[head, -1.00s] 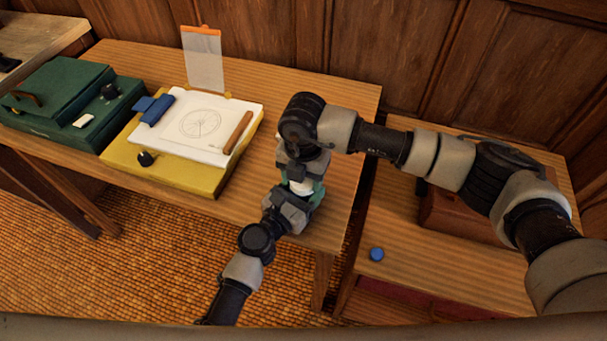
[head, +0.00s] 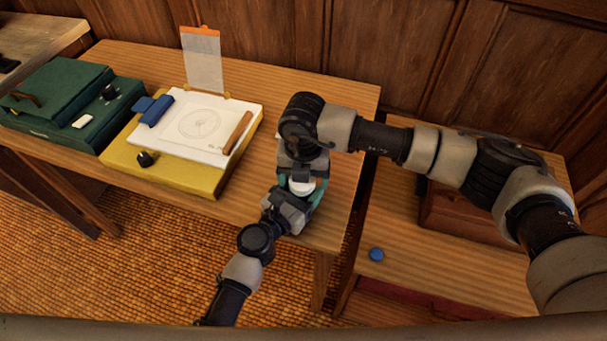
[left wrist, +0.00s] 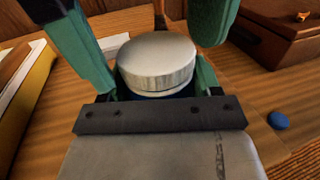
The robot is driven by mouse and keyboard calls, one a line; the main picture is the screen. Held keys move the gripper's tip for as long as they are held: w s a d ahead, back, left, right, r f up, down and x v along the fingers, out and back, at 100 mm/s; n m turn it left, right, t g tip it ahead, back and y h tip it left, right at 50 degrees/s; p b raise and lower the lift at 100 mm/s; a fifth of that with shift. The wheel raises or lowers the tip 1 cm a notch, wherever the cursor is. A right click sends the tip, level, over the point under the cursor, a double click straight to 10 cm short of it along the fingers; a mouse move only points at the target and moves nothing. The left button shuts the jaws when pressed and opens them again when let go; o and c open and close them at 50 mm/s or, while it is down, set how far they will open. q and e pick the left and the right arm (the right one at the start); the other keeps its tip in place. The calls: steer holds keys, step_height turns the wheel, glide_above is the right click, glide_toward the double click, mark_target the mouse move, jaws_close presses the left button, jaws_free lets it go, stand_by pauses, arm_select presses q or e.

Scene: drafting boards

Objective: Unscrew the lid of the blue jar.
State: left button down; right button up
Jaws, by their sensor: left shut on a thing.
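The jar's pale silver lid (left wrist: 156,62) sits on the jar, with a strip of its dark blue body (left wrist: 158,96) showing below in the left wrist view. The lid also shows in the head view (head: 302,188), between the two grippers. My left gripper (head: 296,199) is shut on the jar from the front; the jar looks upright. My right gripper (head: 301,178) is above the lid. Its green fingers (left wrist: 150,45) are spread on both sides of the lid in the left wrist view, with a visible gap at the right one. Most of the jar body is hidden.
A yellow board (head: 190,180) with a white drawing sheet lies to the left, beside a green case (head: 45,122). A blue disc (head: 376,254) lies on the right-hand table, near a brown case (head: 455,213). A gap separates the two tables.

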step_height(320, 180, up, 5)
steer(key=shift+a+f, duration=0.15)
steer(key=shift+f, duration=0.05)
steer(key=shift+c, duration=0.3)
step_height(320, 180, up, 2)
steer(key=m, duration=0.4)
steer(key=shift+r+m, duration=0.55)
steer(key=shift+m, duration=0.75)
steer(key=shift+f, duration=3.9)
steer(key=c, duration=0.9)
steer(key=n, duration=0.6)
steer(key=shift+n, duration=0.4)
steer(key=shift+c, duration=0.3)
